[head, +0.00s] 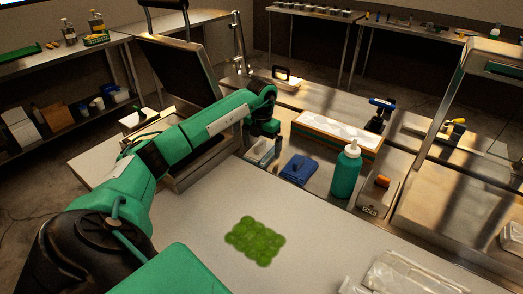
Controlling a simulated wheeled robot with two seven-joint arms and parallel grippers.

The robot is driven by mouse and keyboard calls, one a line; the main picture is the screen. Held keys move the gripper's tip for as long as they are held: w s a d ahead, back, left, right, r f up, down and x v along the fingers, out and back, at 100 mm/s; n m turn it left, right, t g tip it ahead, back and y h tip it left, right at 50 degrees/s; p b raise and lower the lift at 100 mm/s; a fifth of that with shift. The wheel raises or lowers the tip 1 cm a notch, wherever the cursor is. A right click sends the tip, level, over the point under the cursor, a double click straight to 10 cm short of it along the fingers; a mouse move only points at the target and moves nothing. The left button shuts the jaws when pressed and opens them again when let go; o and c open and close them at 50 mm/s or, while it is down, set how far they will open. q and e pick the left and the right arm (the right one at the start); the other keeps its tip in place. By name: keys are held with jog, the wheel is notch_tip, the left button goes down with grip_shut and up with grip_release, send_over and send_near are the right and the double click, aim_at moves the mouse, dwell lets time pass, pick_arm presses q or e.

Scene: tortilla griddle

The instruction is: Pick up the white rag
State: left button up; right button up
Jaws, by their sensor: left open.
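My left arm reaches in from the left across the press, and my left gripper (262,146) hangs at its end, open, over the counter near a small metal container. Its fingers are small and partly hidden by the arm. No cloth can be made out clearly as the white rag. White material (338,129) lies in a long wooden-sided box to the right of the gripper, but I cannot tell whether it is cloth. My right gripper is not in view.
A blue object (299,169) and a teal bottle (346,170) stand right of the gripper. Green rounds (255,241) lie on the white work surface (330,250). The raised press lid (180,75) stands behind my arm. Clear plastic packages (400,275) lie at lower right.

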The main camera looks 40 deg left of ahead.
pick_arm(q)
jog(key=shift+f, duration=0.5)
jog(key=c, duration=1)
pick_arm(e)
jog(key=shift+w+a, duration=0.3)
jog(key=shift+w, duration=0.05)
pick_arm(q)
jog(key=shift+r, duration=0.1)
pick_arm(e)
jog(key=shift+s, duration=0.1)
